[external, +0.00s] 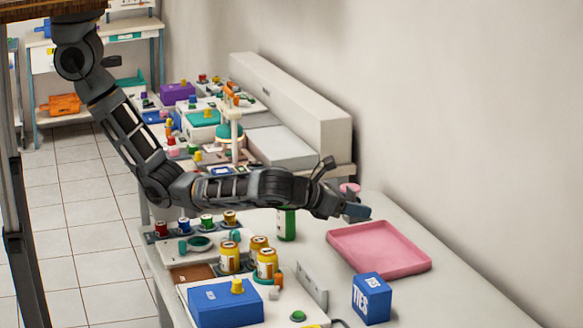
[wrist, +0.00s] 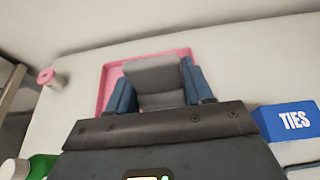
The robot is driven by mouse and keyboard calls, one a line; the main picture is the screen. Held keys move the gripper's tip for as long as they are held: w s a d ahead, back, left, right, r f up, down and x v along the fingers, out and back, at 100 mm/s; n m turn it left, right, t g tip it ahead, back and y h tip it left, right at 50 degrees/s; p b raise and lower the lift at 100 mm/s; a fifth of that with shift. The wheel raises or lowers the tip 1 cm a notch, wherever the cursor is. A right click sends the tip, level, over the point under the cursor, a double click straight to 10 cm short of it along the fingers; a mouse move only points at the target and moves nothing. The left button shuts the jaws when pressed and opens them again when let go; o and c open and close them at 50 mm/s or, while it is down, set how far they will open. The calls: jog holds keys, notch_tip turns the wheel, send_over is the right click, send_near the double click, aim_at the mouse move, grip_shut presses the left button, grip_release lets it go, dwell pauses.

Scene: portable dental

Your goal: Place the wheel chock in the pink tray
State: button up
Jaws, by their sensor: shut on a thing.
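My gripper (external: 356,211) is shut on the wheel chock. In the wrist view the grey wheel chock (wrist: 154,76) sits between my two blue fingers. In the external view I cannot make the chock out, as the gripper hides it. The pink tray (external: 385,250) lies flat on the white table, and its inside looks empty. My gripper is raised above the table near the tray's far left side in the external view. In the wrist view the tray's pink rim (wrist: 107,75) shows behind the chock, which covers much of the tray.
A blue TIES box (external: 371,298) stands in front of the tray. A green bottle (external: 286,224) stands left of it, under my arm. A pink spool (wrist: 47,77) stands near the wall. Yellow jars (external: 266,262) and a blue box (external: 225,304) crowd the left. The table's right side is clear.

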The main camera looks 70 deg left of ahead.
aim_at(348, 223)
jog(key=s+d+f, duration=0.1)
jog(key=s+f, duration=0.1)
jog(key=shift+s+d+f, duration=0.2)
jog(key=shift+d+f, duration=0.15)
jog(key=shift+a+f, duration=0.1)
jog(key=shift+f, duration=0.15)
jog(key=w+a+f, duration=0.2)
jog(key=w, duration=0.1)
jog(key=w+a+f, duration=0.4)
jog(key=w+a, duration=0.1)
jog(key=shift+w+f+p, duration=0.3)
jog(key=shift+p, duration=0.05)
jog(key=shift+f+b, duration=0.3)
jog(key=shift+f, duration=1.75)
jog(key=shift+f, duration=0.25)
jog(key=o, duration=1.1)
jog(key=shift+o, duration=0.2)
jog(key=shift+r, duration=0.1)
